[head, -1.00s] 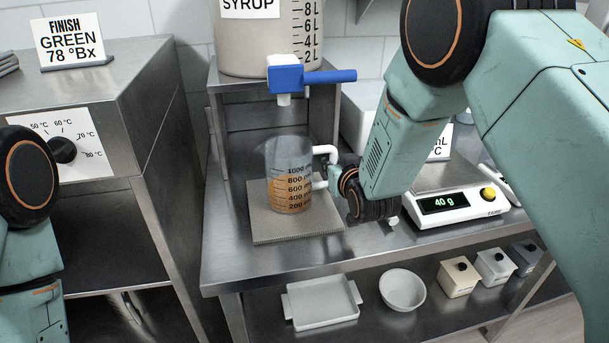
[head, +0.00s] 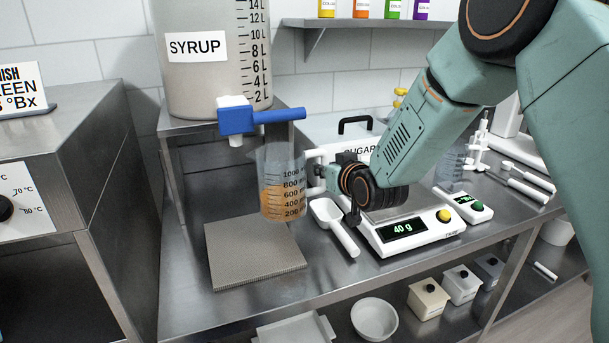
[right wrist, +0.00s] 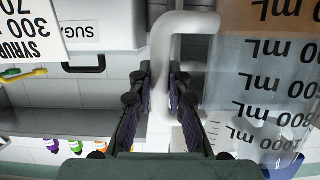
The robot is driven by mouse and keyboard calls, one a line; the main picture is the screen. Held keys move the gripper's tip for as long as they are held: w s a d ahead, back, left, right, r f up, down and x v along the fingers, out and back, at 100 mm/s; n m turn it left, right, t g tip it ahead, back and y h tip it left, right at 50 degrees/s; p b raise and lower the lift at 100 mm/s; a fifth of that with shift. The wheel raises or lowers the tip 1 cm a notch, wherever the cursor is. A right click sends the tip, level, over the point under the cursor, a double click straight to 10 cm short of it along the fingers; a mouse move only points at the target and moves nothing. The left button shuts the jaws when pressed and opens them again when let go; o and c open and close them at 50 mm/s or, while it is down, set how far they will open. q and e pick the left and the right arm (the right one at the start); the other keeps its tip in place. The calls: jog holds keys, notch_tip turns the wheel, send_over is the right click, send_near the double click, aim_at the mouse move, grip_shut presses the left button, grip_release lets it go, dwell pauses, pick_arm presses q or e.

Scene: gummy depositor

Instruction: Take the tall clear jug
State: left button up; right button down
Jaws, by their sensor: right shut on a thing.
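The tall clear jug (head: 279,190) has black volume marks and an amber liquid in its lower part. It is upright in the air, above and to the right of a bare grey square mat (head: 252,262). My right gripper (head: 322,172) is at the jug's white handle, on the jug's right side. In the right wrist view the gripper (right wrist: 160,88) is shut on the white handle (right wrist: 163,60), with the marked clear wall of the jug (right wrist: 265,90) to the right. My left gripper is not in view.
The syrup tank (head: 205,90) with its blue tap (head: 240,118) stands on a raised stand behind the jug. A white scoop (head: 335,226) and a scale (head: 402,232) reading 40 g are close to the right. A steel cabinet (head: 95,120) stands at left.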

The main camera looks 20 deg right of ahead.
jog(key=d, duration=1.1)
jog(key=shift+w+d+r, duration=0.1)
jog(key=shift+d+r, duration=0.2)
jog(key=shift+r, duration=0.05)
